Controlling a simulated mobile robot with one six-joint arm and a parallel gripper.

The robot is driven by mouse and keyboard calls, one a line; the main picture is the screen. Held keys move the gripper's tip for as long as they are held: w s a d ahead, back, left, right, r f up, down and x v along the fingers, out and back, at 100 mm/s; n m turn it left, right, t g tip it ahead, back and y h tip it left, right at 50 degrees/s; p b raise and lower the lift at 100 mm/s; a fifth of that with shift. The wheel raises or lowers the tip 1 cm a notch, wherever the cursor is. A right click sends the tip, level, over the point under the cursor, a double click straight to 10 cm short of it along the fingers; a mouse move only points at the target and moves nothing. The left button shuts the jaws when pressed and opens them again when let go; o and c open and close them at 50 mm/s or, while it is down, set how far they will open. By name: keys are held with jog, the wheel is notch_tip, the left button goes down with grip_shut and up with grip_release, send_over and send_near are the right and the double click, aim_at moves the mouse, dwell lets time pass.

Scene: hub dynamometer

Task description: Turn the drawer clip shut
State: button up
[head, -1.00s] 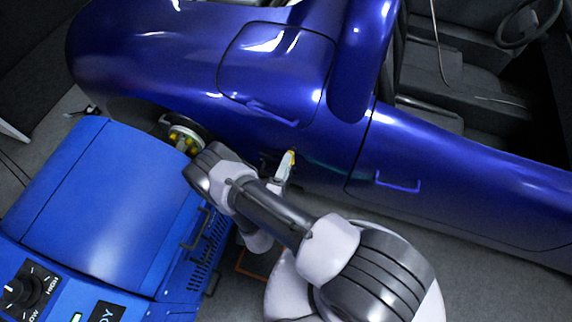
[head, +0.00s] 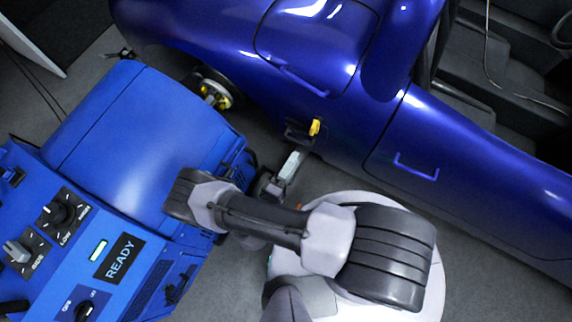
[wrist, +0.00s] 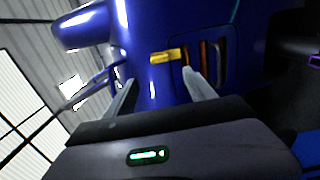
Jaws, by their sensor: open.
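A yellow clip (head: 315,127), which looks like the drawer clip, sits on the lower side of the blue car body. It also shows in the wrist view (wrist: 168,57), lying crosswise at the edge of a small dark recess (wrist: 210,58) with an orange-brown strip inside. My gripper (head: 291,167) is open and empty, short of the clip and apart from it. In the wrist view my two pale fingers (wrist: 160,92) stand wide apart, with the clip beyond them and between their lines. Whether the clip touches the recess's frame is too small to tell.
The blue car body (head: 230,40) spans the back, with a door handle (head: 415,168) at right. A blue machine (head: 130,140) with knobs and a READY panel (head: 120,258) stands close on the left. A wheel hub (head: 215,92) lies between them. Grey floor shows below the car.

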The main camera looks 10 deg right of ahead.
jog(key=v, duration=0.5)
